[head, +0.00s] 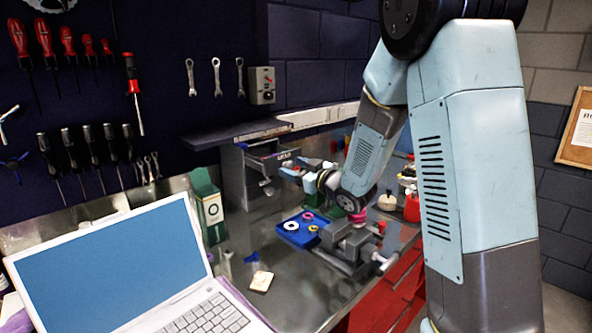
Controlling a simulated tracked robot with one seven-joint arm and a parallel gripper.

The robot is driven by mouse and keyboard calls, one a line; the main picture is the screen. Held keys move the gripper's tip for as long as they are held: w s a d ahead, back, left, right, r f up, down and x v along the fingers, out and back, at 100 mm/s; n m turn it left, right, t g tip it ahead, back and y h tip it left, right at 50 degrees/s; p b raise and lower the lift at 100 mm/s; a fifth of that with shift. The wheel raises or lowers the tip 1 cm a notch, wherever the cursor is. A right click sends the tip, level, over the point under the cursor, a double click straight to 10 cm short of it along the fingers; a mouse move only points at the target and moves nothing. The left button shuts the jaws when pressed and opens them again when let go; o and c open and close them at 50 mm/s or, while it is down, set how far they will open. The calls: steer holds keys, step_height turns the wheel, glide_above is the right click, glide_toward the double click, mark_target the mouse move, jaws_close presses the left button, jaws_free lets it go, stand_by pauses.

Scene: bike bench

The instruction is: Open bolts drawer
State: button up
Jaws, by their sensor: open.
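A small grey drawer cabinet (233,178) stands at the back of the bench, under a dark shelf. Its upper drawer (272,155) appears pulled out, with its inside partly showing and a pale label on its front; the label is too small to read, so I cannot tell whether it is the bolts drawer. My gripper (286,172) is just right of and below that drawer front, with its fingers pointing left toward the cabinet. It is open and looks empty. I cannot tell whether a finger touches the drawer or its handle.
A blue tray (297,229) with rings and a grey vise (350,246) lie in front of the gripper. A green box (208,208) stands left of the cabinet. A laptop (120,265) fills the left front. A red bottle (412,207) stands right.

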steer(key=shift+r, duration=0.6)
steer(key=s+d+r, duration=0.3)
steer(key=s+r, duration=0.8)
steer(key=s, duration=0.2)
steer(key=shift+s+r, duration=0.3)
steer(key=shift+r, duration=0.05)
steer(key=shift+d, duration=0.1)
